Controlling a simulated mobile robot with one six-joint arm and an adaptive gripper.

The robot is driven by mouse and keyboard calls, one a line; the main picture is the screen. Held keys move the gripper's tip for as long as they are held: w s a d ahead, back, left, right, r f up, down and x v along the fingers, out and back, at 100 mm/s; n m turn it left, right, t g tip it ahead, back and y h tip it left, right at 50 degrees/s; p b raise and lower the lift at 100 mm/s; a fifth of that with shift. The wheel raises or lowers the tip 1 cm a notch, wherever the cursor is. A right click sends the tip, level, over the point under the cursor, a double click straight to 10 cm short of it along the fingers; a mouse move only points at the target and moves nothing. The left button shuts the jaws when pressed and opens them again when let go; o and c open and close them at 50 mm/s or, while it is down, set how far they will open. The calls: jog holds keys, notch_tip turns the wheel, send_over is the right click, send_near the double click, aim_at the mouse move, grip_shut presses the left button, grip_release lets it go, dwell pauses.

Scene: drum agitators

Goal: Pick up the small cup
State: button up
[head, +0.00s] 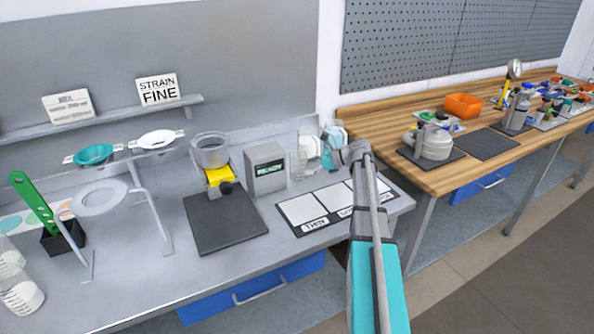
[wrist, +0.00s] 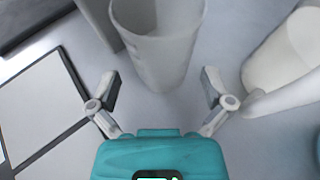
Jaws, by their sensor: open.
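A translucent, tapered cup (wrist: 160,40) stands on the grey bench, straight ahead of my gripper (wrist: 160,76) in the wrist view. My gripper is open and empty, with one finger to each side of the cup's near end; I cannot tell whether either touches it. A second pale cup or beaker (wrist: 284,55) stands to the right, close to the right finger. In the head view, clear vessels (head: 303,160) stand behind and left of my gripper, partly hidden. I cannot tell for sure which is the small cup.
A grey box reading READY (head: 266,170) stands left of my gripper. A board with white panels (head: 302,210) lies in front of it. A yellow-based device with a metal bowl (head: 211,152) is further left. A wooden bench (head: 400,130) is at the right.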

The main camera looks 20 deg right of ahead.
aim_at(306, 167)
jog(key=shift+b+x, duration=0.6)
jog(key=shift+x, duration=1.3)
jog(key=c, duration=0.6)
